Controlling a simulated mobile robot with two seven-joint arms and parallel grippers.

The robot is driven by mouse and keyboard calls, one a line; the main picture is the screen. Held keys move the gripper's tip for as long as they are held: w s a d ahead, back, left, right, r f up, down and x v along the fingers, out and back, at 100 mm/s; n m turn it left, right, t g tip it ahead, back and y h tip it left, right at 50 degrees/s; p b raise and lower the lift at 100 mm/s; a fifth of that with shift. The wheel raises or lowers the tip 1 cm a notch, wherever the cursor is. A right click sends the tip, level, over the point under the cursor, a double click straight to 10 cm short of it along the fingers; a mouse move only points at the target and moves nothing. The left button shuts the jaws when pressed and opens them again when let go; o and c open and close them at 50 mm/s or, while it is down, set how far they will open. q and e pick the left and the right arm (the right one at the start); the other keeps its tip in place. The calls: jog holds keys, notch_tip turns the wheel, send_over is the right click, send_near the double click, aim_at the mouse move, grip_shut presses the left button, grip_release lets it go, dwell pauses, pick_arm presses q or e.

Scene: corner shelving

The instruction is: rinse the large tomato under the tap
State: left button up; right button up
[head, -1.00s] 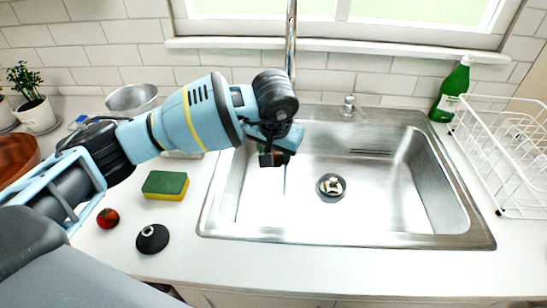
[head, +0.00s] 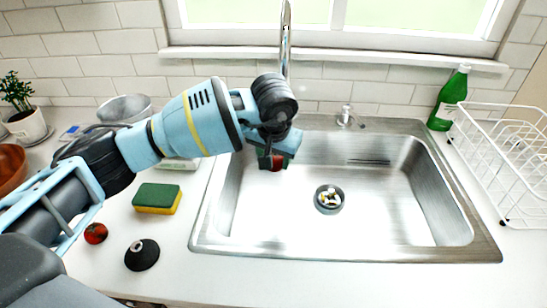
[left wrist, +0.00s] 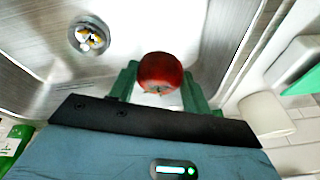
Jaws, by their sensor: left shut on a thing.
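A large red tomato (left wrist: 161,70) is held between the green fingers of my left gripper (left wrist: 159,84) in the left wrist view. In the head view the tomato (head: 278,163) shows partly below my left gripper (head: 272,160), over the left back part of the sink (head: 290,225). The tap (head: 286,40) rises behind the sink; its lower part is hidden behind my arm and its top is out of frame. I cannot make out running water. A smaller tomato (head: 95,233) lies on the counter at left. My right gripper is not in view.
A green and yellow sponge (head: 157,198) and a black, round-topped object (head: 142,255) lie left of the sink. A metal bowl (head: 125,108) stands behind my arm. A green bottle (head: 449,98) and a white dish rack (head: 500,165) stand at right. The drain (head: 329,199) holds small bits.

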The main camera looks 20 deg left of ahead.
pick_arm(q)
jog(key=shift+d, duration=0.1)
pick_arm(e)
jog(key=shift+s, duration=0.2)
pick_arm(q)
jog(key=shift+d, duration=0.5)
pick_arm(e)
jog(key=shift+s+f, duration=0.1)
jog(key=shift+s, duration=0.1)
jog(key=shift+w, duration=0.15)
